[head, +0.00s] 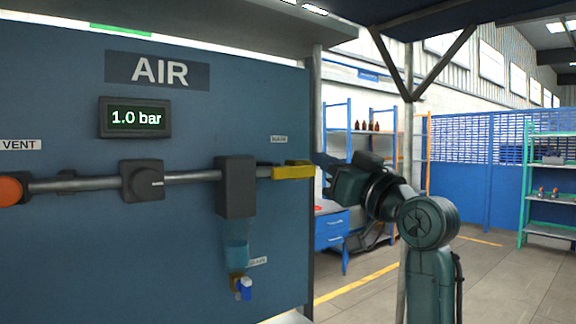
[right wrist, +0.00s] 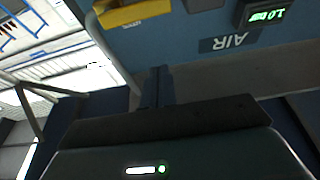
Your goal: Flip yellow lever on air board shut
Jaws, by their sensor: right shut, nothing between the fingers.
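The blue air board (head: 60,250) fills the left of the head view. Its yellow lever (head: 292,171) is at the right end of the grey pipe, near the board's right edge, and lies roughly in line with the pipe. My right gripper (head: 320,158) is shut and empty, just right of the lever's outer end; the head view does not show whether they touch. In the right wrist view the closed fingers (right wrist: 157,84) point toward the board, and the yellow lever (right wrist: 135,12) shows at the top edge, apart from the fingertips. My left gripper is not in view.
The display (head: 136,118) reads 1.0 bar. A dark regulator knob (head: 142,181), a filter block (head: 236,186) with a clear bowl, and an orange knob (head: 10,190) sit along the pipe. A metal post (head: 315,90) stands at the board's right edge.

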